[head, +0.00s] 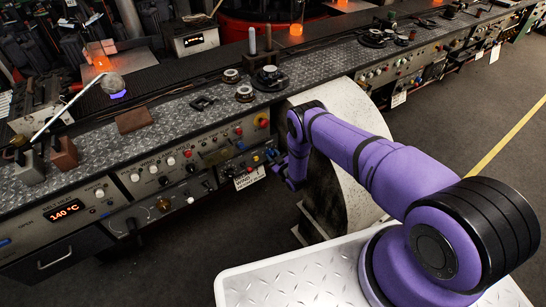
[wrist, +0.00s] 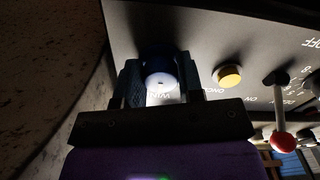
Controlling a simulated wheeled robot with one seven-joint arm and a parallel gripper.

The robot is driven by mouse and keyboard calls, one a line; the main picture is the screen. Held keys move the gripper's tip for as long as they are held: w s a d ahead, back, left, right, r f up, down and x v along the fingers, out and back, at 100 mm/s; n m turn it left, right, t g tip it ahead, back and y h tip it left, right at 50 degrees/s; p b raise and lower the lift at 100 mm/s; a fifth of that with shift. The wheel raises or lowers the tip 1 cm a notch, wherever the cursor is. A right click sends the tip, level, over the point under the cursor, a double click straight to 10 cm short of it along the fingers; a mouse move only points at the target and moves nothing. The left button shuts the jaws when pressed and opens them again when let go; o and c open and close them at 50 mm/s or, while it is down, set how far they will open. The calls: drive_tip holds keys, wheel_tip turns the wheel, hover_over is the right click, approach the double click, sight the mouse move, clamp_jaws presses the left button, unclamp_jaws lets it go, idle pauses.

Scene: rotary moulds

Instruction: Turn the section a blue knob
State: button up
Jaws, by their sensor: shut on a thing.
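The blue knob (wrist: 158,62) sits on the dark panel face in the wrist view, between the two dark fingers of my gripper (wrist: 160,84). A finger lies against each side of it. A bright, pale face shows at the knob's near end, and the fingers and gripper body hide its sides and lower part. In the head view my gripper (head: 284,168) is at the right end of the control panel, where the knob cannot be made out clearly behind it.
A yellow button (wrist: 230,76) and a lever with a red ball (wrist: 282,142) stand right of my gripper. A large pale drum (head: 345,115) is close beside my arm. The grey control panel (head: 150,165) runs left with several knobs and lamps.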

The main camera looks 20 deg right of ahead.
drive_tip(key=shift+d+n, duration=0.1)
drive_tip(key=shift+n, duration=1.9)
drive_tip(key=o, duration=0.9)
drive_tip(key=shift+s, duration=0.15)
drive_tip(key=v, duration=1)
drive_tip(key=shift+s+d, duration=0.15)
drive_tip(key=shift+s, duration=0.15)
